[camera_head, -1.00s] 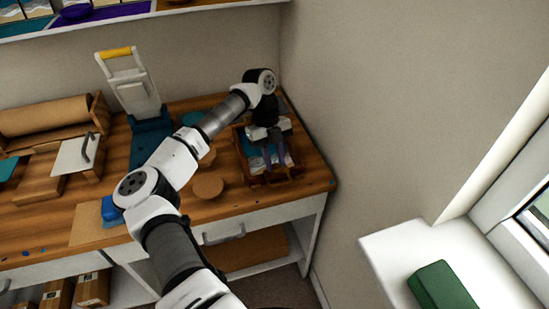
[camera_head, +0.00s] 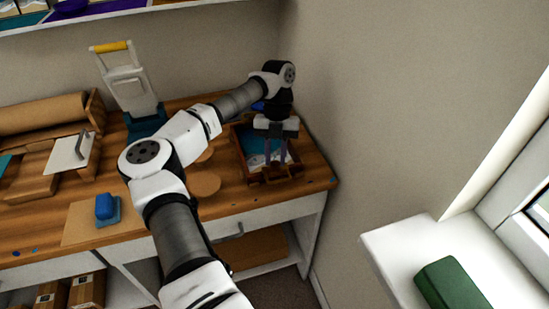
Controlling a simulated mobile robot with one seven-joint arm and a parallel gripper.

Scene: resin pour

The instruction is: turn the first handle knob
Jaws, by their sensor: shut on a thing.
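A wooden tray (camera_head: 245,171) with a blue and white inside stands at the right end of the workbench. My gripper (camera_head: 276,163) points down over the tray's front part, its two dark purple fingers close above the front edge. It is shut on a small part there, which appears to be the handle knob. The knob itself is hidden between the fingers and too small to make out. My wrist and gripper hide part of the tray's back and middle.
Round wooden discs (camera_head: 204,184) lie left of the tray. A blue block (camera_head: 106,207) sits on a board further left. A white press-like stand with a yellow bar (camera_head: 125,80) is behind. The wall rises close to the tray's right.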

